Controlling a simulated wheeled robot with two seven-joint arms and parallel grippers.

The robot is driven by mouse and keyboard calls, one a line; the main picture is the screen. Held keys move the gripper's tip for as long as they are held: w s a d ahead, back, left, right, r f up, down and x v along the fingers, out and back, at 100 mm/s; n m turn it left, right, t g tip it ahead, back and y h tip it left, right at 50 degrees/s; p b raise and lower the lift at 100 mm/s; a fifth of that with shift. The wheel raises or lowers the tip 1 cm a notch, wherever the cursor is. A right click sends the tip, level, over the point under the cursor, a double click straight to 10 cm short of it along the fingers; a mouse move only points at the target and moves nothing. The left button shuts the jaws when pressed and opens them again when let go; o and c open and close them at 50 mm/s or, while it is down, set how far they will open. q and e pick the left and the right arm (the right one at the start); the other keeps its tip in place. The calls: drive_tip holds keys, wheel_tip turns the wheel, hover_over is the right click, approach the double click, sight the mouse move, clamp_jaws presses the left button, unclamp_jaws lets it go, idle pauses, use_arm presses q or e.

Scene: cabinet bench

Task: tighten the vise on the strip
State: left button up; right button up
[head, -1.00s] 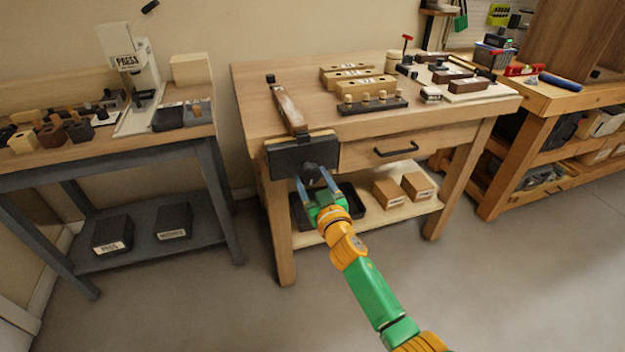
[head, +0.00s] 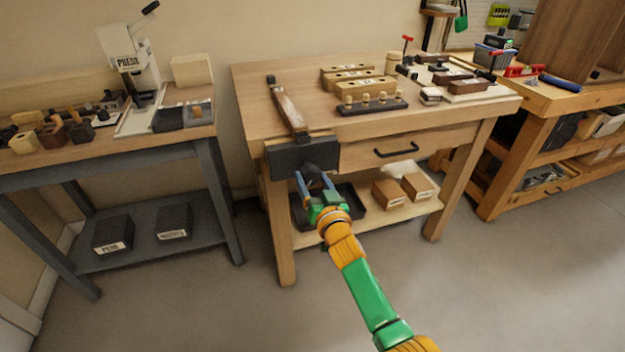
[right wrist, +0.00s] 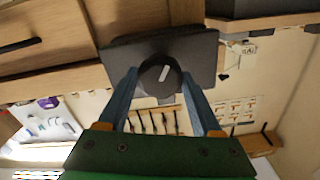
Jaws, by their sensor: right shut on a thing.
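The vise's dark front jaw (head: 288,160) is a flat plate at the front left of the wooden bench. Its round dark knob (right wrist: 152,88) has a pale mark and shows in the right wrist view. My right gripper (head: 311,176) is shut on the knob, one blue finger on each side; it also shows in the right wrist view (right wrist: 160,77). A brown wooden strip (head: 289,110) with dark ends lies on the bench top, its near end at the jaw's top edge. I cannot tell how tightly the jaw bears on it. My left gripper is not in view.
The bench top (head: 255,93) holds wooden blocks, a dark pegged rack (head: 372,106) and small tools farther right. A drawer handle (head: 396,150) is right of the vise. A black tray (head: 345,200) sits on the shelf below. A press table (head: 105,160) stands left, with clear floor in front.

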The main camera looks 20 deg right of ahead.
drive_tip(key=o, duration=1.2)
drive_tip(key=s+p, duration=0.5)
drive_tip(key=s, duration=0.2)
drive_tip(key=shift+d, duration=0.15)
